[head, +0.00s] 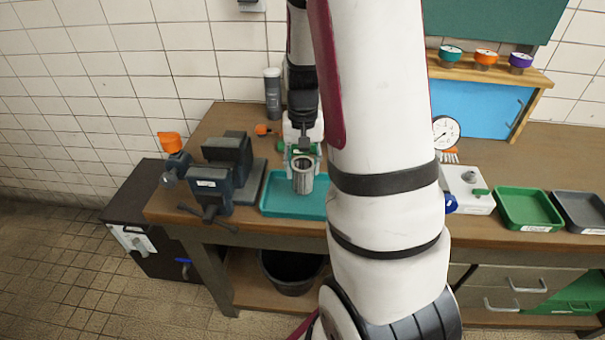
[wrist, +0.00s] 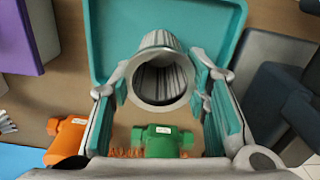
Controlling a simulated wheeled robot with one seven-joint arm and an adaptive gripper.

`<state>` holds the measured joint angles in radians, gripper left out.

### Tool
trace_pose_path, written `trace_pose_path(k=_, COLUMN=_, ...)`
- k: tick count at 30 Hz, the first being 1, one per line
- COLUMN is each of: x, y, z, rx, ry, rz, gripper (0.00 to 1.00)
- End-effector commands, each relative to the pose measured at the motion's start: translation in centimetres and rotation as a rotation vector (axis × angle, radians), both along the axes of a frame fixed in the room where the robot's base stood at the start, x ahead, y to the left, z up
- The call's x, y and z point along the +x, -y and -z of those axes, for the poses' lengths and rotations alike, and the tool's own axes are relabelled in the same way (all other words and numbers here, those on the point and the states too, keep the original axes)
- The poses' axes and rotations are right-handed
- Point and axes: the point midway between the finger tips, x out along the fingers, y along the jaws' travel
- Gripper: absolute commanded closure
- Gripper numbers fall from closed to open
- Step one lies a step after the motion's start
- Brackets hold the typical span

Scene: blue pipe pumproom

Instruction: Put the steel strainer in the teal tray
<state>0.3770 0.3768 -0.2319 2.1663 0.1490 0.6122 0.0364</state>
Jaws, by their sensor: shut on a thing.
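The steel strainer (head: 303,174) is a grey ribbed hollow cylinder, held in my gripper (head: 303,152) above the teal tray (head: 278,205). In the wrist view the strainer (wrist: 162,75) sits between the two teal-padded fingers of my gripper (wrist: 163,88), its open round end facing the camera. The teal tray (wrist: 108,22) shows behind the strainer in the wrist view, around its far end. The strainer appears to be over the tray; the gap to the tray floor is hard to judge. My arm hides the tray's right part in the head view.
A dark vise (head: 228,165) stands directly left of the tray. A green valve (wrist: 162,141) and an orange valve (wrist: 70,138) lie close to my gripper. A white box (head: 466,190), a green tray (head: 527,209) and a grey tray (head: 583,211) stand to the right.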

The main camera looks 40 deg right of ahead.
Motion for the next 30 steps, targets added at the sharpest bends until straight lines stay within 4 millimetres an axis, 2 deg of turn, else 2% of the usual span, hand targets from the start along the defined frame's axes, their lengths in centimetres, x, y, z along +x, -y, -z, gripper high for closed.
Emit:
trace_pose_path(k=5, x=0.3, y=0.1, z=0.8, rx=0.001, ry=-0.003, rz=0.0, gripper=0.88)
trace_pose_path(k=12, x=0.3, y=0.1, z=3.5, rx=0.001, ry=-0.001, rz=0.0, gripper=0.88)
trace_pose_path(k=23, x=0.3, y=0.1, z=3.9, rx=0.0, ry=0.0, rz=0.0, gripper=0.88)
trace_pose_path(k=24, x=0.3, y=0.1, z=3.8, rx=0.0, ry=0.0, rz=0.0, gripper=0.48)
trace_pose_path(k=26, x=0.3, y=0.1, z=3.8, rx=0.0, ry=0.0, rz=0.0, gripper=0.37)
trace_pose_path(k=30, x=0.3, y=0.1, z=3.8, rx=0.0, ry=0.0, rz=0.0, gripper=0.37)
